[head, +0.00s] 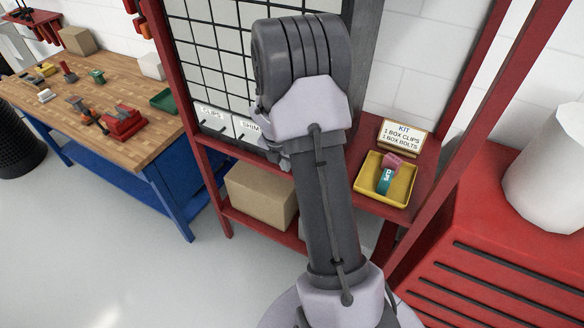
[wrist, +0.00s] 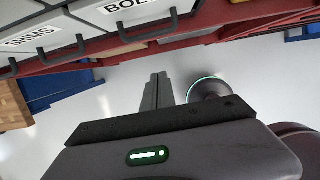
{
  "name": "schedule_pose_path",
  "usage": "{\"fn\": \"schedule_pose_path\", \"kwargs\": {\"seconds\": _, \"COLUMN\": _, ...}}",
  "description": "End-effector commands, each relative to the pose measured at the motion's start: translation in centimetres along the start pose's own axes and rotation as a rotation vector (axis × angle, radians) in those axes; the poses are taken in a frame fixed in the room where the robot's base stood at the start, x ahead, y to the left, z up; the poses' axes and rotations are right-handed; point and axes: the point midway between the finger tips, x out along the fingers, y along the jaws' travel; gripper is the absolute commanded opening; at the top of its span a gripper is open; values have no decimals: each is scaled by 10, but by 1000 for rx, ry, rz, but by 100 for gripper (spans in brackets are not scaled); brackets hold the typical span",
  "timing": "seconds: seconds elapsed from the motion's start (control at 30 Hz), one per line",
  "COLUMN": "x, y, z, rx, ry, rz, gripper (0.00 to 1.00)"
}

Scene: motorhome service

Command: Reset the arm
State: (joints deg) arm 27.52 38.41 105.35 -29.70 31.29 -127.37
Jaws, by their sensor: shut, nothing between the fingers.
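My arm rises through the middle of the head view, bent over at the top. In the wrist view my gripper (wrist: 157,92) is shut with nothing between its fingers, pointing out over bare floor. In the head view the gripper is mostly hidden behind my own arm. The fingers are apart from the drawers labelled SHIMS (wrist: 38,36) and BOLTS (wrist: 128,12), which show at the top of the wrist view.
A yellow tray (head: 407,186) holding a teal CLIPS box (head: 386,180) and a pink item sits right of my arm, below a KIT sign (head: 403,136). A cardboard box (head: 262,193) lies on the lower shelf. A wooden workbench (head: 55,113) stands left. Floor between is clear.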

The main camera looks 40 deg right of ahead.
Motion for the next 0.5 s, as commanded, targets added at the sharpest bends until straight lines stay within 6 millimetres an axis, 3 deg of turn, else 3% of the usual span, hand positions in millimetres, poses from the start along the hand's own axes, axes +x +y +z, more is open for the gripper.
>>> {"fn": "schedule_pose_path", "kwargs": {"seconds": 0.03, "x": -14, "y": 0, "z": 1, "rx": 0, "ry": -1, "rz": 1, "gripper": 0}}
{"fn": "schedule_pose_path", "kwargs": {"seconds": 0.13, "x": -31, "y": 0, "z": 0, "rx": -1, "ry": -1, "rz": 1, "gripper": 0}}
{"fn": "schedule_pose_path", "kwargs": {"seconds": 0.37, "x": -41, "y": 0, "z": -1, "rx": 2, "ry": 2, "rz": -1, "gripper": 0}}
{"fn": "schedule_pose_path", "kwargs": {"seconds": 0.47, "x": -52, "y": 6, "z": -16, "rx": 142, "ry": -4, "rz": 30, "gripper": 0}}
{"fn": "schedule_pose_path", "kwargs": {"seconds": 0.5, "x": -63, "y": 11, "z": -32, "rx": 277, "ry": -2, "rz": 59, "gripper": 0}}
